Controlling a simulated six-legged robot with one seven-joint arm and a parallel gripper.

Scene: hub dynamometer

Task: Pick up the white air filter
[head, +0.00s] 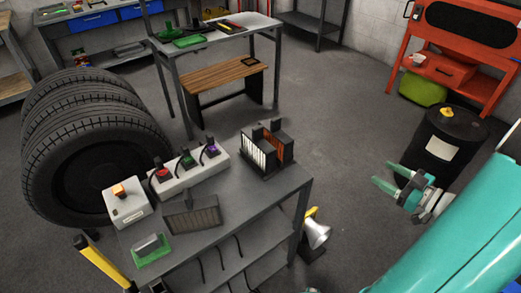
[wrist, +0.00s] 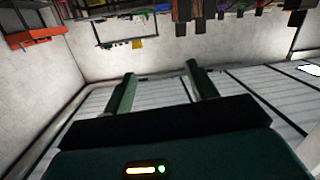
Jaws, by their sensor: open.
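The white air filter (head: 257,153), with white pleats in a dark frame, stands upright in a dark holder on the grey workbench. An orange-pleated filter (head: 288,147) stands beside it on the right. My gripper (head: 383,173) is open and empty, in the air to the right of the bench and well apart from the filter. In the wrist view, its two green fingers (wrist: 160,70) are spread with nothing between them. The wrist view looks toward wall and ceiling, and I cannot make out the white filter there.
The grey workbench (head: 262,206) also carries a row of coloured knobs or plugs (head: 188,170), a box with an orange lamp (head: 126,201), a brownish filter-like panel (head: 192,217) and a green tray (head: 151,251). A black drum (head: 440,145) stands behind my gripper. Stacked tyres (head: 95,150) stand left.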

